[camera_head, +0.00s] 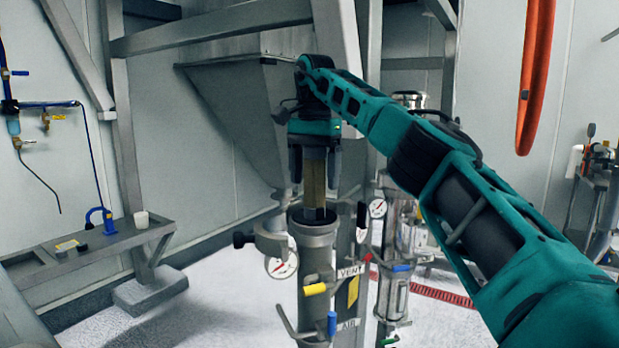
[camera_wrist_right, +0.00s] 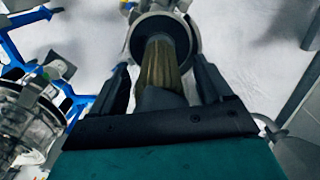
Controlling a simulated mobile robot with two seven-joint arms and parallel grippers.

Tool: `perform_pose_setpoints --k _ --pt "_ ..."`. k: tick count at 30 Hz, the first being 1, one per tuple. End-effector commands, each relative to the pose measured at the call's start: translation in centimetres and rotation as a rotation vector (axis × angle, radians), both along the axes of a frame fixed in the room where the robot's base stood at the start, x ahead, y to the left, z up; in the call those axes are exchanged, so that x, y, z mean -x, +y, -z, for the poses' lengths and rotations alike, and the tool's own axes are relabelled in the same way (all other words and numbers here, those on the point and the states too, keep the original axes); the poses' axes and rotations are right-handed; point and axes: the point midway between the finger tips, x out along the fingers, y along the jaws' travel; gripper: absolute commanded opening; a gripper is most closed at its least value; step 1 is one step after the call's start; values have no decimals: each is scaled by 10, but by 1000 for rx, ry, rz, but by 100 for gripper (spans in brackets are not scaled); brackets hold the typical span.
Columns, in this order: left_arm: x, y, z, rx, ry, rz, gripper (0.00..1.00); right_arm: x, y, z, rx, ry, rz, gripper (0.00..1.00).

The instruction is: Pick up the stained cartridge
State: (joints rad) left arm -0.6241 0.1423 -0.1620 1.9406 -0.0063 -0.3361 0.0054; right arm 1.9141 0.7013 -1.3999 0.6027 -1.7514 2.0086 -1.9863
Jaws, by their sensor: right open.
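The stained cartridge (camera_head: 315,190) is a brownish-yellow upright piece. Its lower end is inside the open top of a grey metal cylinder housing (camera_head: 318,232). My right gripper (camera_head: 315,170) points down above the housing, with one finger on each side of the cartridge; it is open. In the right wrist view, the pleated, brown cartridge (camera_wrist_right: 160,62) runs between the open fingers (camera_wrist_right: 162,80) into the round housing mouth (camera_wrist_right: 137,38). The cartridge's lower part is hidden in the housing. My left gripper is not in view.
A grey hopper (camera_head: 235,105) on a steel frame stands behind. More metal equipment (camera_head: 400,235) stands right of the housing.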

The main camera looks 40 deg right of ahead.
Motion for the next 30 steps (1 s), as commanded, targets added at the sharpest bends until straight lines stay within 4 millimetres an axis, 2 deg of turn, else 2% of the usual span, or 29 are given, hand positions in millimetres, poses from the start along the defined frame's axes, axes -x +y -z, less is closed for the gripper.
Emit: perform_pose_setpoints --k 5,23,30 --pt "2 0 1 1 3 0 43 0 0 0 0 0 1 78" --pt "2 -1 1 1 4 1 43 0 0 0 0 0 0 21" --pt "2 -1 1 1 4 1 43 0 0 0 0 -1 0 19"
